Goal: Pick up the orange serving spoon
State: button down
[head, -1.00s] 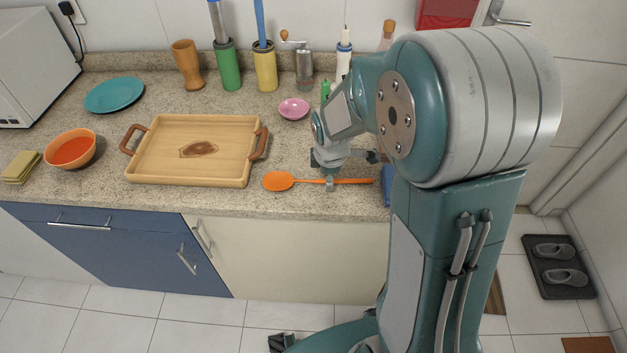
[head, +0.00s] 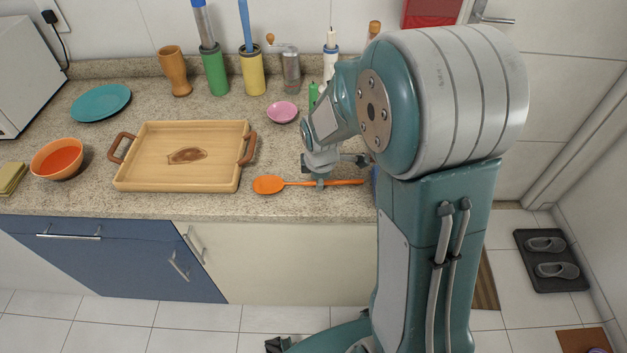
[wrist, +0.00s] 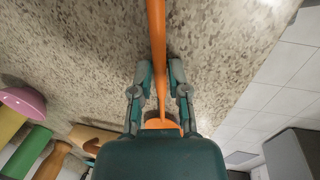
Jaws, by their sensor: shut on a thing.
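The orange serving spoon (head: 269,185) is near the front edge of the countertop, right of the tray, with its bowl to the left and its handle to the right. My gripper (head: 321,180) is shut on its handle. In the wrist view, the orange handle (wrist: 157,40) runs between the two fingers of my gripper (wrist: 160,74). Part of the spoon is hidden behind the gripper body there. I cannot tell whether the spoon touches the counter or is slightly above it.
A wooden tray (head: 228,185) lies left of the spoon. A pink bowl (head: 282,112) is behind it. An orange bowl (head: 57,160) and teal plate (head: 101,103) are farther left. Utensil holders (head: 215,72) and a pepper mill (head: 291,70) stand along the wall.

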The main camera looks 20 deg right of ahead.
jog(key=shift+r, duration=0.4)
notch_tip(320, 180, up, 2)
jog(key=shift+w+r, duration=0.1)
jog(key=shift+r, duration=0.1)
jog(key=s+d+r, duration=0.6)
jog(key=s+r, duration=0.3)
jog(key=s, duration=0.4)
jog(key=shift+r, duration=0.3)
